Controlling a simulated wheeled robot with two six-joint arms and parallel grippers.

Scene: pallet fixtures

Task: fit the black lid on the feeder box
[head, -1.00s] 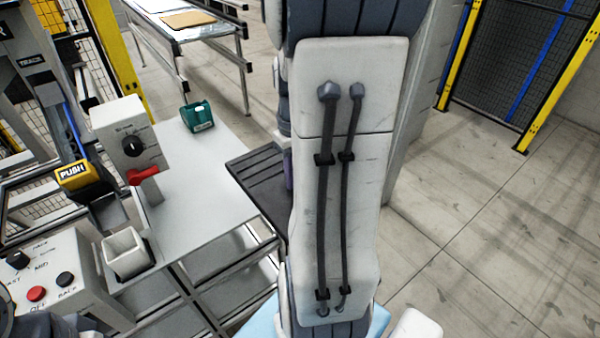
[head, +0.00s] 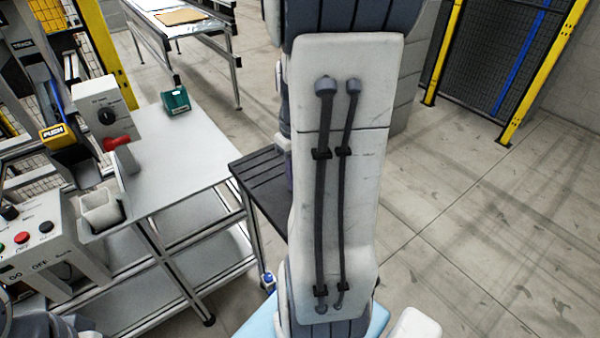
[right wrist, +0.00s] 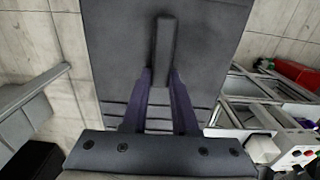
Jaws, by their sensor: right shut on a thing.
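The black lid is a flat dark plate with grooves at one end and a bar handle. In the right wrist view the lid (right wrist: 215,45) fills the middle. My right gripper (right wrist: 162,78) is shut on its handle, with a purple finger on each side. In the head view part of the lid (head: 262,185) shows left of my right arm, which hides the rest and nearly all of the gripper. I cannot identify the feeder box for certain. My left gripper is not in view.
A roller table (head: 185,30) stands behind. Open floor (head: 460,220) lies at right.

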